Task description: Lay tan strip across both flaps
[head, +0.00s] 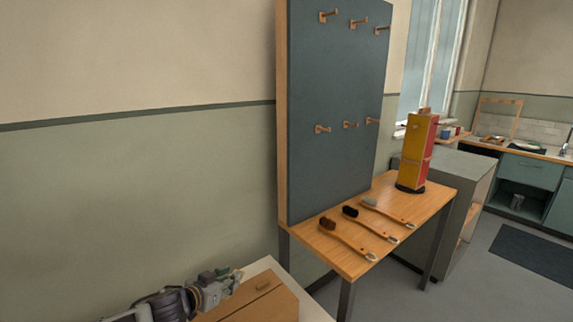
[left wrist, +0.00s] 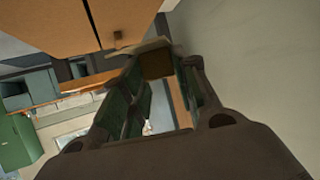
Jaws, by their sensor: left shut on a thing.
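My left gripper (head: 232,280) comes in low at the bottom of the head view, beside the far left edge of a brown box (head: 272,303). In the left wrist view, the two green-padded fingers of my left gripper (left wrist: 163,75) are closed on a tan piece (left wrist: 156,63), which looks like the tan strip. Its full length is hidden by the fingers. The box top shows a thin dark line and a small tan tab; separate flaps are hard to make out. The box also shows as an orange-brown surface in the left wrist view (left wrist: 55,25). My right gripper is not in view.
The box stands on a pale table (head: 312,308) against the wall. To the right, a wooden table (head: 345,262) carries several brushes and a yellow-and-red tower (head: 416,150). A dark pegboard (head: 335,110) with several hooks rises behind the brushes.

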